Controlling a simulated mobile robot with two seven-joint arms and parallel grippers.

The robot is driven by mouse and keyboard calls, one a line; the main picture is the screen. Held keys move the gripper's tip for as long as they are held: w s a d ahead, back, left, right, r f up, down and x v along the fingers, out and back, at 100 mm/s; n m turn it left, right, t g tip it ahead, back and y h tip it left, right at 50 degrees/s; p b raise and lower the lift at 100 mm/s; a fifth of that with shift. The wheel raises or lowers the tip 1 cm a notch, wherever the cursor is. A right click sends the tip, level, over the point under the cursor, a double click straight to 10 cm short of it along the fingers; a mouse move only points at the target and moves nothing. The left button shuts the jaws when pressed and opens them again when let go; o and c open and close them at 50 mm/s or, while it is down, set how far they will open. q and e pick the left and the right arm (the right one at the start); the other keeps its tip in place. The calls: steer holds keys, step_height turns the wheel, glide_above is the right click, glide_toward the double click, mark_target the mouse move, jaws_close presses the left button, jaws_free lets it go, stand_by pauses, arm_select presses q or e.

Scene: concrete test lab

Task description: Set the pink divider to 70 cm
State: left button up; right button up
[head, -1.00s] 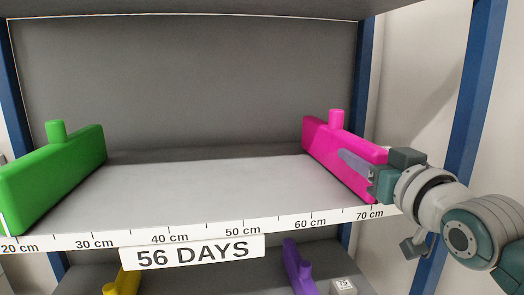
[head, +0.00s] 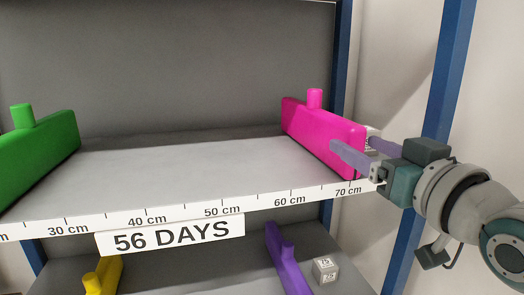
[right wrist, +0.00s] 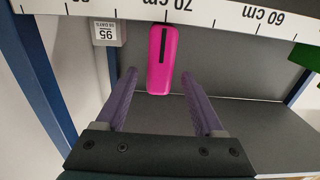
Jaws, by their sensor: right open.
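The pink divider (head: 322,138) stands upright on the upper shelf, its front end by the 70 cm label. In the right wrist view the black line on the divider's pink front (right wrist: 154,80) lies close to the 70 cm mark on the upside-down scale (right wrist: 206,14). My right gripper (head: 358,150) is open, in front of the divider's front end. In the wrist view the purple fingers (right wrist: 159,74) are spread, with the divider's front showing between their tips and a gap on each side. My left gripper is not in view.
A green divider (head: 40,152) stands at the left of the shelf. Yellow (head: 103,277) and purple (head: 283,262) dividers and another cube (head: 325,269) are below.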

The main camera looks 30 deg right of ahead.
steer(key=shift+v, duration=1.6)
